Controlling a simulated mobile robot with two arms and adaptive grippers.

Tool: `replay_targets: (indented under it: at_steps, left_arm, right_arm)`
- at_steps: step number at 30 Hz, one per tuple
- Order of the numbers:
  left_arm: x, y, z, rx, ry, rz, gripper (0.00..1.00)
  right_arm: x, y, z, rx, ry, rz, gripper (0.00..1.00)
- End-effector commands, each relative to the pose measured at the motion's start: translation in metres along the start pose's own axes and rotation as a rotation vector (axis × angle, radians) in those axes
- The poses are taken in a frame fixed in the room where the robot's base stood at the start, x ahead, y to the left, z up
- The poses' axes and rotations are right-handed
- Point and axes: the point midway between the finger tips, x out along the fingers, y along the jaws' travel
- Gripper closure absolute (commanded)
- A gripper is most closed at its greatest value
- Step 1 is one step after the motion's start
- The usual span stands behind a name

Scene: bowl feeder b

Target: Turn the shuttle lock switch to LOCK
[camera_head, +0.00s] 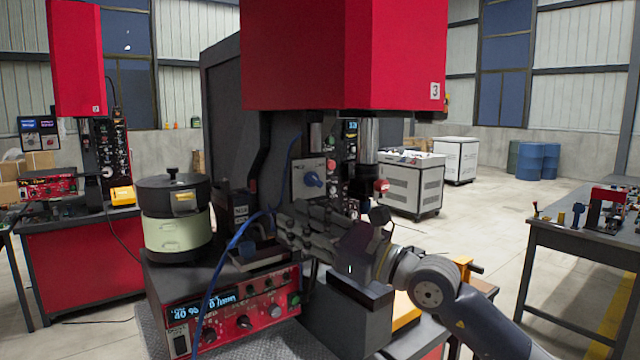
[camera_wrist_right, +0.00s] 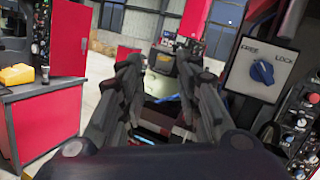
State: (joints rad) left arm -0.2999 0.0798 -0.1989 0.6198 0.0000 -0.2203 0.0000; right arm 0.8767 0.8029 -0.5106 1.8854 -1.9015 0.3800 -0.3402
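The shuttle lock switch is a blue knob (camera_head: 313,179) on a pale grey plate (camera_head: 303,189) on the front of the red-headed machine. In the right wrist view the knob (camera_wrist_right: 262,71) sits right of my fingers, below the labels FREE on the left and LOCK on the right. The knob looks slanted, but I cannot tell for sure which label it points to. My right gripper (camera_head: 287,232) is below the plate in the head view, apart from the knob. In the wrist view its fingers (camera_wrist_right: 157,68) are spread with nothing between them. My left gripper is not in view.
A green bowl feeder (camera_head: 177,232) with a black lid stands left of my gripper, above a red control box (camera_head: 235,312). A blue cable (camera_head: 225,255) runs close to the fingers. A red emergency button (camera_head: 381,186) is right of the plate.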

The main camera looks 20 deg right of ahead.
Motion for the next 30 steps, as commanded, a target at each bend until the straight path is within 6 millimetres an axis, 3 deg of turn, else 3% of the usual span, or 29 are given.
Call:
replay_targets:
  at_steps: [1, 3, 6, 9, 14, 30]
  left_arm:
    - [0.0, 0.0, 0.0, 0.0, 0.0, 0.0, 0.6]
    - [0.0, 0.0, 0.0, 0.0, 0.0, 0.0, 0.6]
    - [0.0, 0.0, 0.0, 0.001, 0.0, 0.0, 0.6]
    - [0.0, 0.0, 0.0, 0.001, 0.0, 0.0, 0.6]
    - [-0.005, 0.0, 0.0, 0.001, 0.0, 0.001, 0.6]
    - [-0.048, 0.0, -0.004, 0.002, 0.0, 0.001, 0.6]
  right_arm:
    - [-0.002, -0.026, 0.002, -0.131, 0.077, -0.037, 0.68]
    - [-0.008, -0.058, -0.001, -0.27, 0.179, -0.087, 0.68]
    - [-0.02, -0.096, -0.001, -0.405, 0.294, -0.152, 0.68]
    - [-0.029, -0.12, 0.001, -0.474, 0.361, -0.196, 0.68]
    - [-0.026, -0.131, 0.001, -0.498, 0.389, -0.213, 0.68]
    - [0.053, -0.155, -0.024, -0.495, 0.385, -0.211, 0.68]
